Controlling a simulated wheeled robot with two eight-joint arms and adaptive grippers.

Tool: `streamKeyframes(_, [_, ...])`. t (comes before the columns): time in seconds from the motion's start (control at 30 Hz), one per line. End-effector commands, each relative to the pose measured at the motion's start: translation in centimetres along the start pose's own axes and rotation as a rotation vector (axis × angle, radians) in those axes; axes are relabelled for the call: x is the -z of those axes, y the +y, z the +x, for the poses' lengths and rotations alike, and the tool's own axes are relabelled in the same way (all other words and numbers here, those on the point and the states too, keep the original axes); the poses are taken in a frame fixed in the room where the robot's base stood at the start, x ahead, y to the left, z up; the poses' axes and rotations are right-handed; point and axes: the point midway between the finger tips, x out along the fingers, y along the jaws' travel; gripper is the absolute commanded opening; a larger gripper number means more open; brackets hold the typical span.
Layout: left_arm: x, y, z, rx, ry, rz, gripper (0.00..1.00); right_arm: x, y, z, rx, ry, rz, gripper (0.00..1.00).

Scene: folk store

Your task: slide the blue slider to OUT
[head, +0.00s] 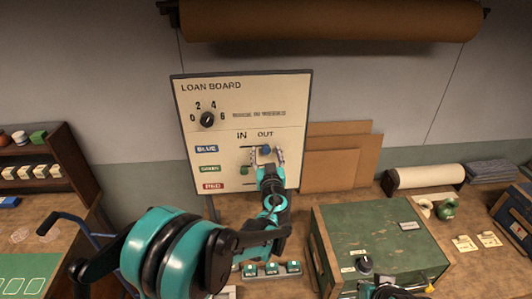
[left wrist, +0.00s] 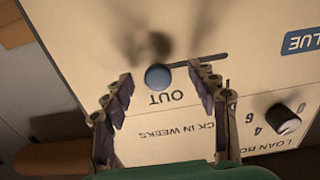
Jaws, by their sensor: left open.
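The loan board (head: 240,95) stands upright against the wall with IN and OUT labels over rows marked blue, green and red. The blue slider (head: 266,149) is a round knob below the OUT label, at the OUT end of its slot; in the left wrist view the blue slider (left wrist: 158,77) shows beside the upside-down OUT label. My left gripper (head: 266,157) is open in front of the board. In the left wrist view my left gripper (left wrist: 160,88) has its fingers on either side of the knob, apart from it. The red row's slider is hidden by my arm.
The green slider (head: 244,170) sits near the IN side, left of my gripper. A dial (head: 207,119) is at the board's upper left. A green case (head: 380,240) stands on the bench to the right. A tray of green keys (head: 271,269) lies below the board.

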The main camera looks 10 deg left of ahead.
Motion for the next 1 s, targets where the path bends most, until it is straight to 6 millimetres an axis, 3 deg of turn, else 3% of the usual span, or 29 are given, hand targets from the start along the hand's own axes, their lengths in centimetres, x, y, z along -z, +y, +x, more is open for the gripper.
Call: streamKeyframes(1.0, [0.0, 0.0, -8.2, -0.001, 0.0, 0.0, 0.59, -0.4, 0.0, 0.6, 0.0, 0.0, 0.0, 0.0])
